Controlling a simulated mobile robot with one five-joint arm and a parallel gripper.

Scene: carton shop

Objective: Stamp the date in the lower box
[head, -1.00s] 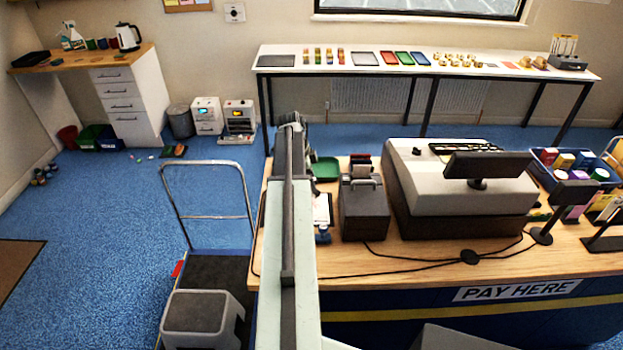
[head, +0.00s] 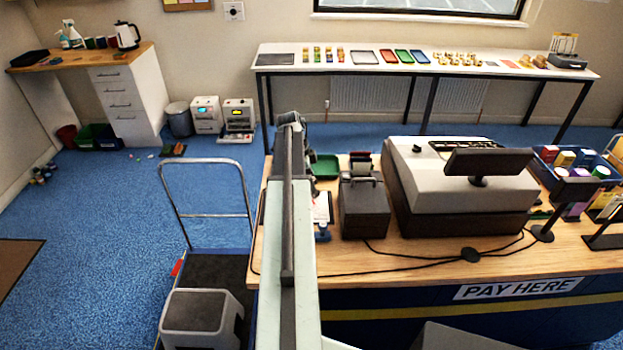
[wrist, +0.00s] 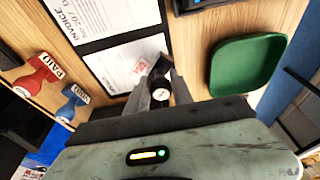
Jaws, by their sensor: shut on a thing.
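My gripper (wrist: 162,92) is shut on a dark, round-ended stamp (wrist: 160,80) in the wrist view. It is over the near edge of a white printed sheet (wrist: 118,66), which has a small red mark beside the stamp. Whether the stamp touches the paper cannot be told. A second sheet headed INVOICE (wrist: 105,14) lies above it, with a dark border between. The boxes on the sheets are too small to make out. In the head view my arm hides the gripper; part of the white paper (head: 322,207) shows to its right.
A red PAID stamp (wrist: 38,72) and a blue stamp (wrist: 72,102) stand left of the sheets. A green tray (wrist: 246,64) lies to the right.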

